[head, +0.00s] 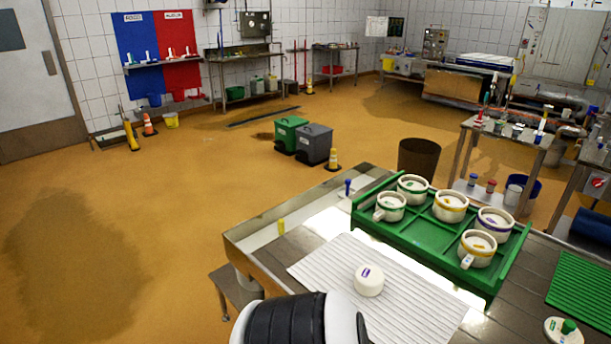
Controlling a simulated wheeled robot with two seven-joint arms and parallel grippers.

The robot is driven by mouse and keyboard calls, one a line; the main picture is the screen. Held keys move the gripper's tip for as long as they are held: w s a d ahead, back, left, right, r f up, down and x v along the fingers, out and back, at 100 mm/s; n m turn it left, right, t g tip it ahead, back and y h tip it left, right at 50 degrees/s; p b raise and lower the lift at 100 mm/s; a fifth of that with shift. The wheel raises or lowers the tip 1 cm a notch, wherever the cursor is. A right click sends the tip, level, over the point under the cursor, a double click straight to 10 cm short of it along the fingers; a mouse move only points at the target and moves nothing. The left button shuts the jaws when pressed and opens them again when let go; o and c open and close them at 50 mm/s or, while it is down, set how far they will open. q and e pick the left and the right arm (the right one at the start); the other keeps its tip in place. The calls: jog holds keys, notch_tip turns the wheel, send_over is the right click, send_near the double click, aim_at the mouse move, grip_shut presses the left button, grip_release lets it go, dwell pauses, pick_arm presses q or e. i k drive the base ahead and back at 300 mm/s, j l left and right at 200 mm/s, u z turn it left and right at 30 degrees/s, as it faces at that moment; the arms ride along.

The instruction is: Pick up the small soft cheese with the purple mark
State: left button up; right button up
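A small round white cheese with a purple mark (369,280) on its top lies on a white ribbed mat (415,308) on the metal table. Nothing touches it, and all of its top is in view. A black and white link of one of my arms shows at the bottom edge, left of and nearer than the cheese. Neither of my grippers is in view.
A green tray (425,258) of several cup-like moulds, one with a purple band (494,222), stands behind and right of the mat. A white disc with a green knob (563,332) and a green ribbed mat (583,292) lie at right. The mat around the cheese is clear.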

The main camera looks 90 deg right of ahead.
aim_at(369, 280)
jog(key=z, duration=3.2)
jog(key=k+j+z, duration=0.1)
jog(key=k+z, duration=0.45)
jog(key=i, duration=0.4)
